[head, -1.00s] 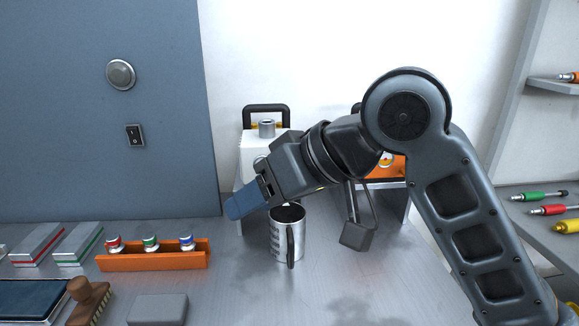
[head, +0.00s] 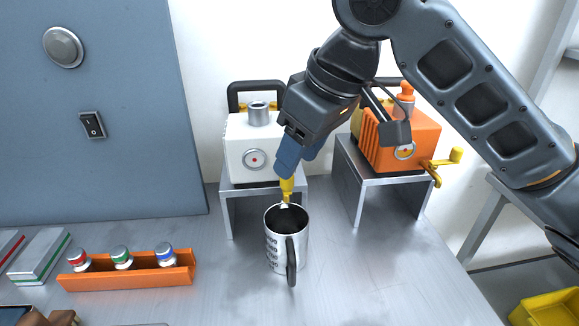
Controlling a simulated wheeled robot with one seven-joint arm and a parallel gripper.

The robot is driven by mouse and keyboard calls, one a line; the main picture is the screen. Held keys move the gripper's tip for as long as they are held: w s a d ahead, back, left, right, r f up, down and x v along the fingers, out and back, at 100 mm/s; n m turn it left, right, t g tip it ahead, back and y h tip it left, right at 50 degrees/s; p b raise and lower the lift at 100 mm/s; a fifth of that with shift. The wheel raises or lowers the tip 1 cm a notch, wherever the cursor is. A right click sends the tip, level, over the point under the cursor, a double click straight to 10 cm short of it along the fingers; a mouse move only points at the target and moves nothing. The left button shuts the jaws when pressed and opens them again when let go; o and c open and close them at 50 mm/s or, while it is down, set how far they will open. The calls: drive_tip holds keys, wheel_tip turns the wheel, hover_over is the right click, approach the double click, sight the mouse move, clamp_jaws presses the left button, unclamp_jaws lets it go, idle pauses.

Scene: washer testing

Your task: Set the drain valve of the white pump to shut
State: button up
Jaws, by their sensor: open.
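The white pump (head: 240,132) stands on a grey metal stand, with a round gauge on its front. Its drain valve (head: 286,188) has a yellow part above a pale spout, over the mouth of a steel measuring jug (head: 273,245). My gripper (head: 287,171) points down in front of the pump's right side, its blue fingers right at the top of the yellow part. The fingers hide much of the valve, so I cannot tell its setting or whether they touch it. The gripper is open.
An orange pump (head: 418,135) with a yellow lever (head: 446,165) stands on its own stand to the right, partly behind my arm. An orange rack (head: 125,274) with small capped bottles lies at the left. Bench space right of the jug is clear.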

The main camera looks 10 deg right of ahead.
drive_tip(key=shift+x, duration=2.2)
clamp_jaws()
